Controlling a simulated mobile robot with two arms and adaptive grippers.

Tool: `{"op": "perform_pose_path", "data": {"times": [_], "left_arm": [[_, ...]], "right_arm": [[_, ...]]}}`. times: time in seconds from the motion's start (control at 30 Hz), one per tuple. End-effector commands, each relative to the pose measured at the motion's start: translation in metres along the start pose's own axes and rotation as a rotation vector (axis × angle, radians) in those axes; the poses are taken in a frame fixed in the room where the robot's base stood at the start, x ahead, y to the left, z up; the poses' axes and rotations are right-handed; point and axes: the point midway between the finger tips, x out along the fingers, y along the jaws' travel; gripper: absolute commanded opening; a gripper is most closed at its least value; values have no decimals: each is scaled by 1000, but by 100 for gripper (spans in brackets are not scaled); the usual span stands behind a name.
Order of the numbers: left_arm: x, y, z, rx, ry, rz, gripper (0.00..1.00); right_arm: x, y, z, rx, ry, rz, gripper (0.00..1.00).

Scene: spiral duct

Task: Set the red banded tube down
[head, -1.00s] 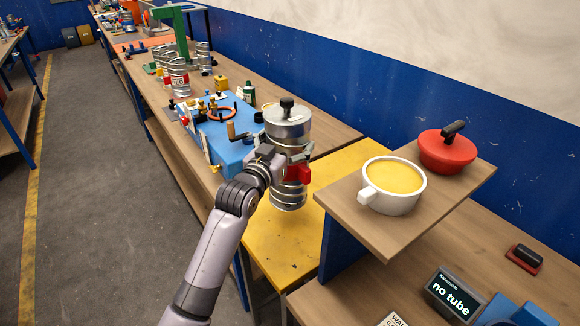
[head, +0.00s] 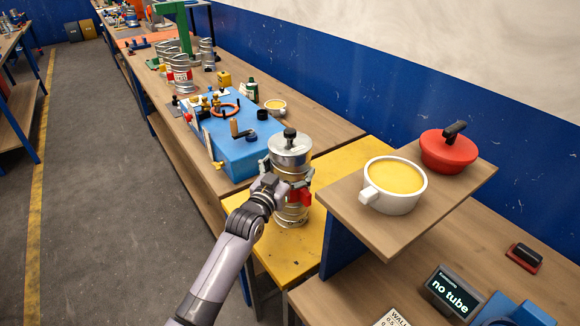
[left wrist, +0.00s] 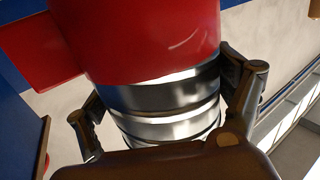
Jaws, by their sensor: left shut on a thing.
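The red banded tube (head: 290,162) is a silver ribbed cylinder with a red block on its side and a black knob on top. It stands upright over the yellow table (head: 340,190). My left gripper (head: 285,188) is shut around its middle. I cannot tell whether its base touches the table. In the left wrist view, the tube (left wrist: 165,100) sits between the two fingers of my left gripper (left wrist: 168,112), with its red part filling the top. Its lower end is hidden there. My right gripper is not in view.
A blue box (head: 235,145) with fittings stands on the wooden bench behind, with several silver tubes (head: 181,78) farther back. A raised wooden shelf (head: 335,205) at right holds a white cup (head: 392,190) and a red lidded pot (head: 448,155). A display (head: 450,292) reads "no tube".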

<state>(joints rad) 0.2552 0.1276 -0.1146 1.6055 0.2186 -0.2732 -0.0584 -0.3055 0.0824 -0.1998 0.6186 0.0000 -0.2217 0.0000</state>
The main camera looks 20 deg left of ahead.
Motion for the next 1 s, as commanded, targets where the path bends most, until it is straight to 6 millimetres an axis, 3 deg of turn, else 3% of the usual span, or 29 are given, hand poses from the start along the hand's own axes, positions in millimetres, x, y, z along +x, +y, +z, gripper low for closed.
{"op": "perform_pose_path", "data": {"times": [0.2, 0.63, 0.77, 1.0], "left_arm": [[0, 0, 1, 0, -1, 0, 100], [-4, 0, 1, 0, -2, 0, 100], [-21, 0, 2, 0, -2, 0, 100], [-73, 0, 3, 1, -1, 0, 100]], "right_arm": [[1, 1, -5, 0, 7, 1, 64], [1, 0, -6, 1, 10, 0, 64], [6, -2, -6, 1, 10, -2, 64], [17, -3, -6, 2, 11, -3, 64]]}}
